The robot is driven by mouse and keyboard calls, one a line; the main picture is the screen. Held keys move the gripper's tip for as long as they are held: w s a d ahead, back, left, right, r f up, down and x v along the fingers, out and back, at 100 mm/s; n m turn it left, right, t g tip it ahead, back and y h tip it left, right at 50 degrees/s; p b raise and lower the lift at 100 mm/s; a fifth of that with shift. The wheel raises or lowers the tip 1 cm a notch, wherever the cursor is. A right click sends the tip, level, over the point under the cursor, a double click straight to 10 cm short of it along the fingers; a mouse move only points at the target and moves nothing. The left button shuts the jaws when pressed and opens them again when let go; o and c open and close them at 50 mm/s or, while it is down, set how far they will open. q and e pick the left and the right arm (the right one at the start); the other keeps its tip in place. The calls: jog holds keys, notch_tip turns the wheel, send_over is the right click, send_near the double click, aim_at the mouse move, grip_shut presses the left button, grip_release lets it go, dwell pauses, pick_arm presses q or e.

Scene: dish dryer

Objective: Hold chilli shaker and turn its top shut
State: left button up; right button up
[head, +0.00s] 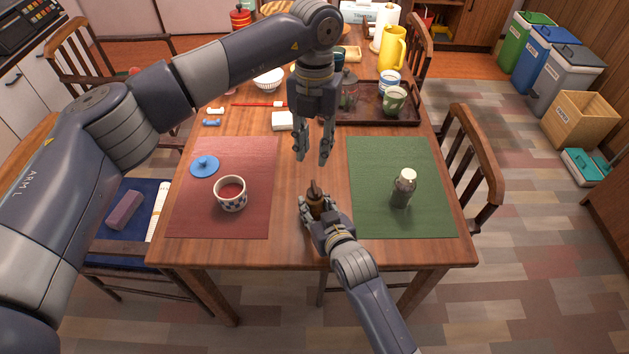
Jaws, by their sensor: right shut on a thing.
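The chilli shaker (316,200), a small brown upright thing with a narrow dark top, stands on bare wood between the two mats. My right gripper (317,211) is shut on its lower body from the near side. My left gripper (312,160) points down from above, just beyond the shaker's top. Its fingers are apart with nothing between them, and they do not appear to touch the shaker. Whether the top is open or shut is too small to tell. The lower part of the shaker is partly hidden by the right gripper.
A red mat (188,218) holds a patterned cup (231,199) and a blue lid (205,166). A green mat (430,222) holds a dark bottle with a pale cap (403,188). Behind stand a white block (283,121) and a brown tray (350,117) with cups.

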aim_at(314, 186)
pick_arm(q)
notch_tip(314, 186, down, 11)
jog(key=n+t, duration=0.1)
jog(key=n, duration=0.5)
jog(key=shift+s+f, duration=0.1)
jog(key=shift+f, duration=0.05)
dwell(0.4)
grip_shut()
